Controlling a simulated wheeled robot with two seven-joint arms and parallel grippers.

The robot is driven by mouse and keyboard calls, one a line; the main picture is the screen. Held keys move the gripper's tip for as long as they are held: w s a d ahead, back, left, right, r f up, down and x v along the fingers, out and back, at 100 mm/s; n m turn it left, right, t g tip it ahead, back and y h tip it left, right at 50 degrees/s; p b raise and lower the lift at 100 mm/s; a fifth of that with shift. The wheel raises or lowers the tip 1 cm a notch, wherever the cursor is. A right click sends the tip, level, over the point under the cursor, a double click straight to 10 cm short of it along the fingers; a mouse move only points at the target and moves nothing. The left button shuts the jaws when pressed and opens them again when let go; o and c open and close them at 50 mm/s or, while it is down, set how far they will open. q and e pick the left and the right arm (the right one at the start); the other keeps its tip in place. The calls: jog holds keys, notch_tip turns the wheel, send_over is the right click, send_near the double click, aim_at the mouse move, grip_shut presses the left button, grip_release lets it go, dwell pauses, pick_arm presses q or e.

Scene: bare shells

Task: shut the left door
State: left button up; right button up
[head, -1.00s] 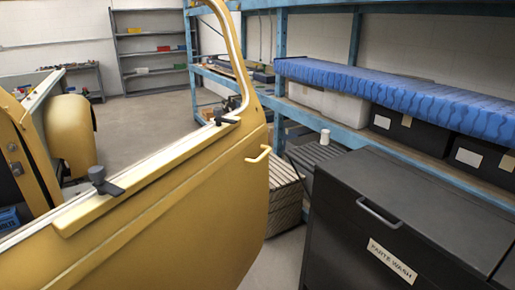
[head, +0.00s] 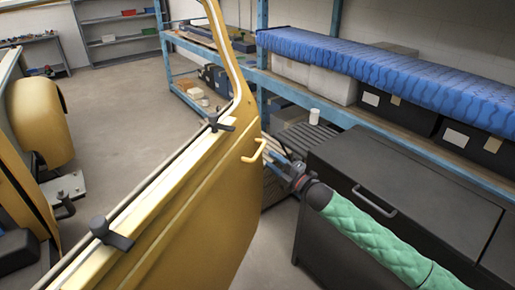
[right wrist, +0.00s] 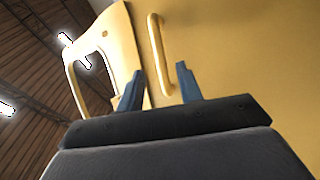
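The yellow left door (head: 190,215) stands swung open from the vehicle body, filling the left middle of the head view. Its yellow handle (head: 255,152) sticks out near its right edge. My right gripper (head: 272,154) is just right of the handle. In the right wrist view the two blue fingers of the right gripper (right wrist: 159,85) are apart and open. The handle (right wrist: 159,52) shows beyond them, roughly in line with the gap between the fingers. My left gripper is not in view.
A dark parts-wash cabinet (head: 335,235) stands close right of the door, under my right arm. Behind it is a blue shelf rack (head: 345,113) with boxes and a blue cover (head: 400,80). Open floor (head: 125,115) lies beyond the door, beside the yellow fender (head: 35,120).

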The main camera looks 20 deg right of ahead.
aim_at(259, 149)
jog(key=shift+p+x, duration=0.35)
jog(key=shift+x, duration=3.2)
jog(key=shift+f, duration=0.1)
grip_shut()
